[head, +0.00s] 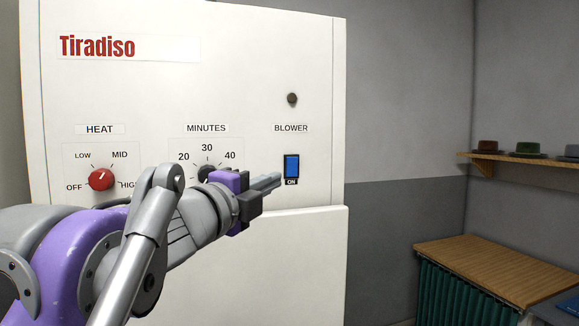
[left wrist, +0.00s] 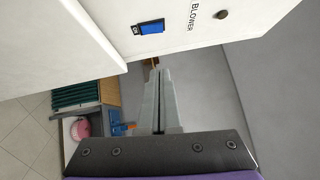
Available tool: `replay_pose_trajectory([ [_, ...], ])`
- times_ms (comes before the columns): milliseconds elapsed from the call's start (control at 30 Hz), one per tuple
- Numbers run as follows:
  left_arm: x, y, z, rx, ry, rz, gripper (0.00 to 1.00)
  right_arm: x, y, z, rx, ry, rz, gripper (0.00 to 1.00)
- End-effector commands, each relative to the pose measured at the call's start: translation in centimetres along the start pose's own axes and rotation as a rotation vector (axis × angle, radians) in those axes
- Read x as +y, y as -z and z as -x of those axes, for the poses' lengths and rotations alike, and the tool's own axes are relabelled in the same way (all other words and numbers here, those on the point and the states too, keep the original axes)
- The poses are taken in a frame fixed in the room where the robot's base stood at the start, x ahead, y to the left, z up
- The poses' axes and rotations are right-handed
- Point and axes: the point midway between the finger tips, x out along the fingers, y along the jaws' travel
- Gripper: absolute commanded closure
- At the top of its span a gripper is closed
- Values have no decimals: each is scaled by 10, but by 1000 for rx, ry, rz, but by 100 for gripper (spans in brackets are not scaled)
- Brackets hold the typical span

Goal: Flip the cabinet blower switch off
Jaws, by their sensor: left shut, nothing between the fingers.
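The blower switch (head: 292,167) is a blue rocker in a black frame on the white cabinet (head: 250,60), under the word BLOWER. A small ON label shows at its lower end. The switch also shows at the top of the left wrist view (left wrist: 149,27). My left gripper (head: 277,179) is shut and empty, its fingertips just left of and slightly below the switch in the head view. In the left wrist view the closed fingers (left wrist: 158,76) point toward the panel, with a visible gap to the switch. My right gripper is not in view.
A red HEAT knob (head: 101,179) sits at the panel's left. My left arm partly covers the MINUTES dial (head: 205,172). A round dark button (head: 292,98) is above BLOWER. A wooden counter (head: 490,262) and a hat shelf (head: 530,160) stand right.

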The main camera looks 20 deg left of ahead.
Motion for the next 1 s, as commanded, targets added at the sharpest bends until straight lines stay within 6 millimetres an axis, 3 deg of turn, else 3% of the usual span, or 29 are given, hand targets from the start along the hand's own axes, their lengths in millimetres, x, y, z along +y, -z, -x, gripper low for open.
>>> replay_pose_trajectory([
  [167, -1, 1, -24, 3, 1, 2, 100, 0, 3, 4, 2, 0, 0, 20],
  [533, -2, 1, -102, 2, 1, 2, 100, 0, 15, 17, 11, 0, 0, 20],
  [700, -1, -19, -116, -2, 0, 0, 100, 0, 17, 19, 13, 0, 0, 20],
  [1000, 0, -28, -126, 0, 0, 1, 100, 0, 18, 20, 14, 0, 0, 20],
])
